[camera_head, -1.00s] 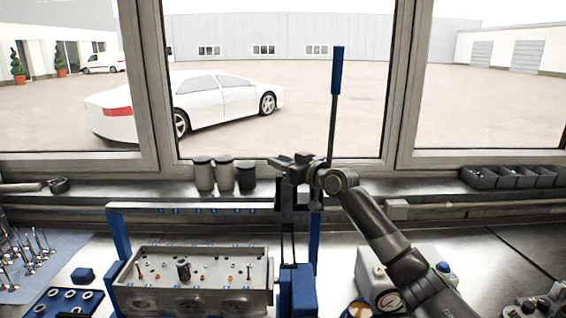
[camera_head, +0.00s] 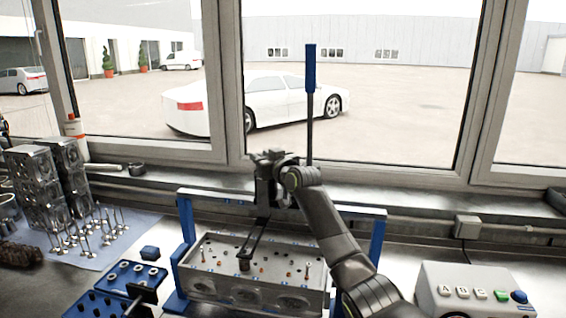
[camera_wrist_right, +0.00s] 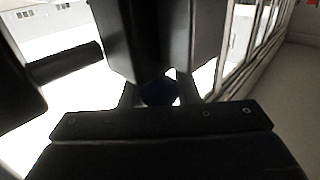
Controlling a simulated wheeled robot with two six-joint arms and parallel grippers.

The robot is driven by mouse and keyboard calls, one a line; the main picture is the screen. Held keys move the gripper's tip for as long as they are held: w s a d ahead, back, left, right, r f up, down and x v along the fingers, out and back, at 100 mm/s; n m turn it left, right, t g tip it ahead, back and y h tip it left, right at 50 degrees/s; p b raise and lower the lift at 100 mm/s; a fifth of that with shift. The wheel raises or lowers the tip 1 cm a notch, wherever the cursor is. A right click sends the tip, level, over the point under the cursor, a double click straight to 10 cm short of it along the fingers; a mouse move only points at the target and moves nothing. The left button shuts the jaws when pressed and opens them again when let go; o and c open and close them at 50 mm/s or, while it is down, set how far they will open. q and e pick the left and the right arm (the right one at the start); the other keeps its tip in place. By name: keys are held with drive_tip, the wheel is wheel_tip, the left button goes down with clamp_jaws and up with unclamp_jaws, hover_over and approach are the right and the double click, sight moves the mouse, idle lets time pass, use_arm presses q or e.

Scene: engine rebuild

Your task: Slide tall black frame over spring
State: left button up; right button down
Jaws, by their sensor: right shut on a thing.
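The tall black frame (camera_head: 261,226) hangs below the press crossbar in the head view. Its lower end reaches down and left to the dark spring (camera_head: 244,263), which stands on the grey cylinder head (camera_head: 258,297). The frame's end overlaps the spring in the picture; I cannot tell whether it is around or just above it. My right gripper (camera_head: 266,162) is shut on a dark part at the top of the frame. In the right wrist view dark fingers (camera_wrist_right: 160,45) fill the middle and hide most of what is held. My left gripper is not in view.
A lever with a blue handle (camera_head: 310,68) rises beside my right gripper. A blue tray with rings (camera_head: 118,274) and valves lie left; a button box (camera_head: 470,292) stands right.

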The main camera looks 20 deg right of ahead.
drive_tip(key=shift+w+a, duration=0.4)
drive_tip(key=shift+a, duration=0.25)
drive_tip(key=shift+d, duration=0.1)
drive_tip(key=c, duration=1.1)
unclamp_jaws()
drive_tip(key=shift+s, duration=0.1)
